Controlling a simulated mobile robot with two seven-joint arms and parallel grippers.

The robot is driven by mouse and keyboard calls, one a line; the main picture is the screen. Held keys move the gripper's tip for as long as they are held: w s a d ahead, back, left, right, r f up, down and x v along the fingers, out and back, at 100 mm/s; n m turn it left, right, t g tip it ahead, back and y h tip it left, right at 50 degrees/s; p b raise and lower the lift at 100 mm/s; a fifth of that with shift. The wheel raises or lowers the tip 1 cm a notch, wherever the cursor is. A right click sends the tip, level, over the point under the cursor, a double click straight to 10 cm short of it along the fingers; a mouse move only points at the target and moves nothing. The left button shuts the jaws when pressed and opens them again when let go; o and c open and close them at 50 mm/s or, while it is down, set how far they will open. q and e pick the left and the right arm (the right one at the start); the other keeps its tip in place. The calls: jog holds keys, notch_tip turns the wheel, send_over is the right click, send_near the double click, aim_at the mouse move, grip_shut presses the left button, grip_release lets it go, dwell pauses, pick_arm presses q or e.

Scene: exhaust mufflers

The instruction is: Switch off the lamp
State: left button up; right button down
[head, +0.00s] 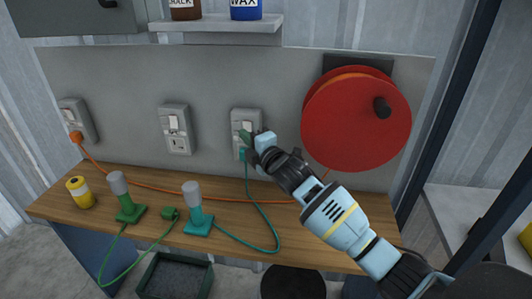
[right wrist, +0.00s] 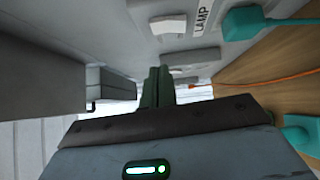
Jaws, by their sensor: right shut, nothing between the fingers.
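The right wall plate (head: 240,115) carries a white rocker switch with a socket below it. A teal plug (head: 242,154) sits in that socket, and its teal cord runs to a teal-based device with a grey cylinder top (head: 193,192). In the right wrist view, a white rocker switch (right wrist: 168,26) has the label "LAMP" (right wrist: 203,16) beside it, near the teal plug (right wrist: 243,22). My right gripper (head: 245,135) is shut and empty, its green fingers close in front of the right plate; I cannot tell if they touch it. My left gripper is not in view.
Two more switch plates, middle (head: 176,130) and left (head: 76,120), are on the wall. A red reel (head: 355,120) hangs right of my gripper. A green-based device (head: 127,212), a loose green plug (head: 170,214) and a yellow can (head: 80,193) stand on the wooden bench (head: 300,232).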

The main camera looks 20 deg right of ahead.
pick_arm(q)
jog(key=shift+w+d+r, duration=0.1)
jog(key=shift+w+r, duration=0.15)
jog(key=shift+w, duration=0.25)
pick_arm(e)
jog(key=v, duration=0.9)
jog(key=shift+s+d+r, duration=0.25)
jog(key=shift+r, duration=0.3)
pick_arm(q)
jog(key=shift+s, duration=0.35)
pick_arm(e)
jog(key=shift+f, duration=0.1)
